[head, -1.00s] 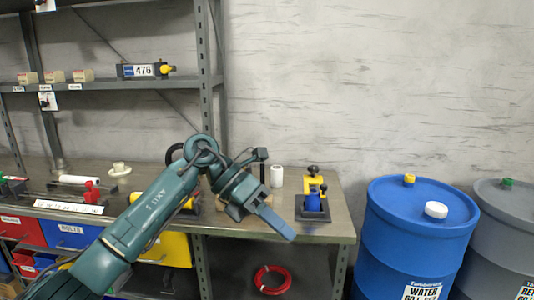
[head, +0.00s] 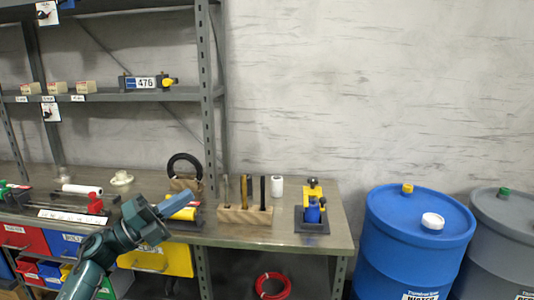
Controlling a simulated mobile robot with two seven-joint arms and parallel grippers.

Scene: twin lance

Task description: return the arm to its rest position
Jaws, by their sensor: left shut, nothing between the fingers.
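My left gripper (head: 178,205) is in the lower left of the head view, in front of the workbench (head: 290,234). It is a teal arm ending in blue fingers. The fingers are shut with nothing between them and point right and up. They overlap a yellow object (head: 185,212) on the bench in the picture; I cannot tell the distance between them. My right gripper is not in view.
A wooden block (head: 245,214) with upright tools and a blue and yellow device (head: 312,208) stand on the bench. A blue barrel (head: 412,240) and a grey barrel (head: 505,230) stand at the right. A shelf (head: 110,97) rises behind.

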